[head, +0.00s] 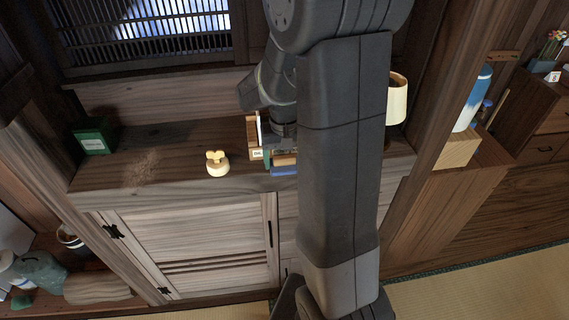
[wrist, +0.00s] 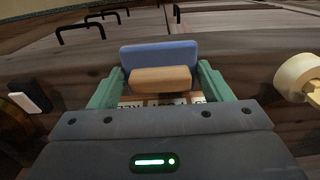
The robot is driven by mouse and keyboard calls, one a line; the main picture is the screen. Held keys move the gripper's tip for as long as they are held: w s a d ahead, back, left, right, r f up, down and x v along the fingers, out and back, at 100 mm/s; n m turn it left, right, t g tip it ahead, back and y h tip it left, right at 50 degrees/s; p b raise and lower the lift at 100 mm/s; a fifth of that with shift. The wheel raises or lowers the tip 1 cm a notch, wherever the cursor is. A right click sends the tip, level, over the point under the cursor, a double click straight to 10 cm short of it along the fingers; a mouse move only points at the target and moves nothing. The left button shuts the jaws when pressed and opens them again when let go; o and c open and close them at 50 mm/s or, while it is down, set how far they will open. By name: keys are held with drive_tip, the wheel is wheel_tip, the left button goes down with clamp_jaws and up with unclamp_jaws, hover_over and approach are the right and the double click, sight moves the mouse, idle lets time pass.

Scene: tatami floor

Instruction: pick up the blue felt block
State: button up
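The blue felt block (head: 284,171) lies at the front edge of the wooden cabinet top, partly hidden by my arm. In the wrist view the blue felt (wrist: 160,54) shows as a wide slab with a tan wooden piece (wrist: 160,80) against its near side. My gripper (wrist: 162,72) has its two green fingers spread apart, one toward each end of the block. Gaps show between the fingers and the tan piece. Whether a fingertip touches the blue part, I cannot tell. In the head view the gripper is mostly hidden behind my arm.
A small wooden holder with a white label (head: 256,143) stands close behind the block. A cream round object (head: 217,165) sits left of it, and a green box (head: 92,138) further left. A lamp (head: 397,96) stands right. The cabinet top between the green box and cream object is clear.

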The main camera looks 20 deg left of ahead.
sight(285, 157)
drive_tip(key=shift+r, duration=0.1)
wheel_tip(285, 157, up, 10)
drive_tip(key=shift+f, duration=0.1)
idle(0.4)
drive_tip(key=shift+o, duration=0.9)
drive_tip(key=shift+c, duration=0.5)
